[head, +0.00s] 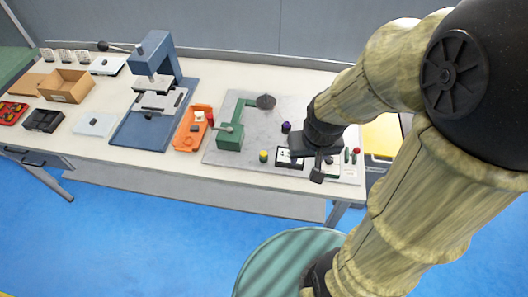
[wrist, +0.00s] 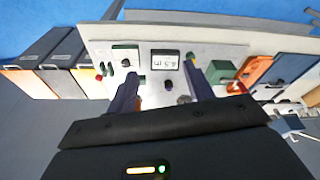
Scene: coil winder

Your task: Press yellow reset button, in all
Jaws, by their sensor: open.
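A small round yellow-topped piece (head: 263,155), which looks like the yellow reset button, stands on the grey board near the table's front edge. In the wrist view it shows only as a bit of yellow (wrist: 190,55) by the right fingertip, mostly hidden. A counter with a white face (head: 284,155) is just right of it in the head view; it also shows in the wrist view (wrist: 165,62). My gripper (head: 318,168) is above the board, right of the yellow piece, over the counter's right side. Its fingers are apart and empty in the wrist view (wrist: 161,68).
A green winder (head: 230,137) stands left of the yellow piece. A purple piece (head: 286,127) lies behind the counter. A panel with a red button (head: 356,150) is to the right. An orange tray (head: 184,137) and blue press (head: 152,50) are farther left.

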